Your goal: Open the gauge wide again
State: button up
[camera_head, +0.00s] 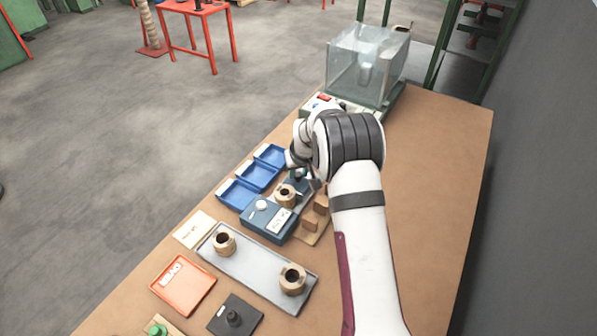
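The gauge appears to be the blue-grey device (257,224) with a round pale knob and a white label, in the middle of the bench. A copper-brown coil (286,196) stands at its far end, beside a darker upright part. I cannot tell how wide the gauge is open, or whether it touches the coil. My gripper (309,183) is at the far right end of the gauge, just past the coil. My wrist hides most of it, so its fingers and any hold are unclear.
Blue bins (257,176) line the left edge. Brown blocks (309,222) sit right of the gauge. A grey tray (255,267) holds two coils in front. A red tray (183,286) and dark plate (234,317) lie nearer. A clear box (366,62) stands behind. The bench's right side is clear.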

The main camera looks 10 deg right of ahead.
grip_shut()
dwell(0.8)
jog(key=shift+w+d, duration=0.1)
jog(key=shift+w+d, duration=1)
jog(key=shift+w, duration=0.05)
jog(key=o, duration=0.7)
grip_release()
jog(key=shift+o, duration=0.2)
